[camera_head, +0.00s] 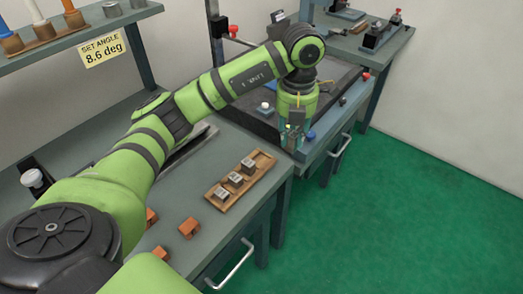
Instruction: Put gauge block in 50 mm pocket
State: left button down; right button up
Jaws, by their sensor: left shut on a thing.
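My left gripper (291,136) points down at the near edge of the dark surface plate, beyond the wooden tray. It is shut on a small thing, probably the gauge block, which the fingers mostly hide. The wooden tray (214,202) lies on the near bench, and several small grey blocks with pale labelled tops sit in a row in it. The blocks include one in front (222,192), one in the middle (235,180) and one behind (248,166). The labels are too small to read, so I cannot tell which pocket is the 50 mm one. My right gripper is out of view.
Orange blocks (189,228) lie on the near bench. The dark surface plate (338,82) holds a small pale-topped item (264,107). A blue knob (310,135) is close to my left gripper. A sign (102,47) reads "SET ANGLE 8.6 deg". Green floor lies open at right.

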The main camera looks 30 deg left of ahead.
pick_arm(q)
jog(key=a+f, duration=0.1)
jog(key=a, duration=0.1)
jog(key=a+f+p, duration=0.1)
jog(key=a+f, duration=0.1)
jog(key=a, duration=0.1)
jog(key=s+a+f+p, duration=0.1)
jog(key=a, duration=0.2)
jog(key=shift+f, duration=0.15)
notch_tip(320, 180, down, 4)
jog(key=shift+r+p, duration=0.1)
jog(key=shift+p, duration=0.75)
jog(key=shift+f, duration=0.2)
jog(key=shift+f, duration=0.1)
jog(key=shift+f, duration=0.15)
jog(key=c, duration=1)
grip_release()
